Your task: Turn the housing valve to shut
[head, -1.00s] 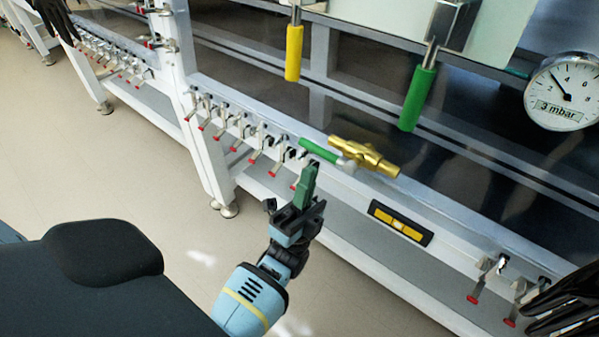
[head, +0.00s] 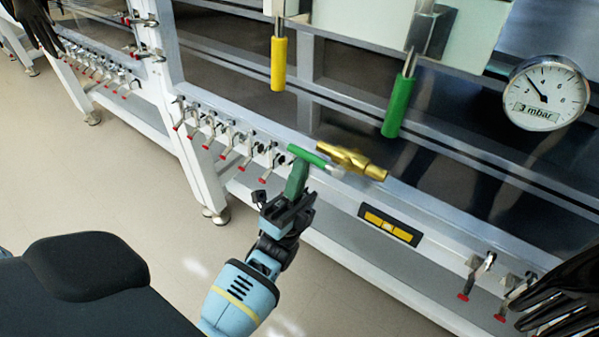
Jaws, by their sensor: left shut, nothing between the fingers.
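The housing valve has a brass body (head: 354,161) on the front rail of the glovebox row. Its green lever handle (head: 306,155) points left, roughly in line with the body. My left gripper (head: 298,176) is shut and empty, with its green fingers upright just below and in front of the green handle. The fingertips overlap the handle's lower edge in the picture; I cannot tell whether they touch it. My right gripper is not in view.
A yellow handle (head: 278,64) and a larger green handle (head: 398,106) hang above. A black glove (head: 562,295) hangs lower right.

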